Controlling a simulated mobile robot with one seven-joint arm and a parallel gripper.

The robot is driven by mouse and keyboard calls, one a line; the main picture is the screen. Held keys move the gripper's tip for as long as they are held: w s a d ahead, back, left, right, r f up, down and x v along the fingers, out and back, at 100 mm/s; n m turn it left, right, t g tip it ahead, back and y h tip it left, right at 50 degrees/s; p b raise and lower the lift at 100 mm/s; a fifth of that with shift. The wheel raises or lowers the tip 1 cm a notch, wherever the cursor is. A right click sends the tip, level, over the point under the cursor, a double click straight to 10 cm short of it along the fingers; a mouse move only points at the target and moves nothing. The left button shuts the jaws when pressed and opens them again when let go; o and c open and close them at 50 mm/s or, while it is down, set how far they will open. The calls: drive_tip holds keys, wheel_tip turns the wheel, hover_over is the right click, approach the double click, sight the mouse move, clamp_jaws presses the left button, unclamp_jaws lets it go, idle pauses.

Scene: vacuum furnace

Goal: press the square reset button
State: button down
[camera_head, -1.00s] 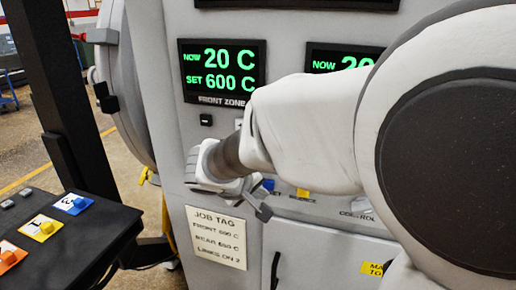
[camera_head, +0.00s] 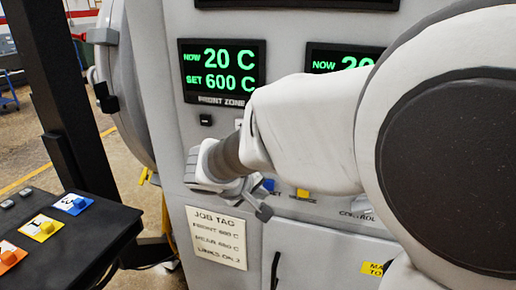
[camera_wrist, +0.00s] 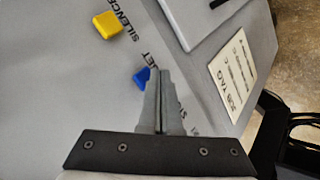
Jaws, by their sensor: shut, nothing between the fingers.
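In the head view my gripper (camera_head: 264,213) is in front of the panel, below and left of the button.
A yellow silence button (camera_wrist: 107,25) is beside the blue one. A job tag (camera_head: 217,238) is on the panel below my gripper. The front zone display (camera_head: 222,70) reads 20 C, set 600 C. A dark console (camera_head: 75,235) with coloured knobs stands at the left.

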drive_tip(key=shift+w+d, duration=0.1)
drive_tip(key=shift+w, duration=0.05)
drive_tip(key=shift+w+b, duration=0.25)
drive_tip(key=shift+b, duration=0.05)
drive_tip(key=shift+w+d, duration=0.25)
drive_tip(key=shift+w, duration=0.2)
idle(0.9)
drive_tip(key=shift+s, duration=0.1)
drive_tip(key=shift+s+a+b, duration=0.35)
drive_tip(key=shift+s+b, duration=0.3)
drive_tip(key=shift+s, duration=0.1)
drive_tip(key=s, duration=0.1)
drive_tip(key=s+a+b, duration=0.1)
drive_tip(key=s, duration=0.2)
drive_tip(key=shift+s+a+b, duration=0.35)
drive_tip(key=shift+b, duration=0.05)
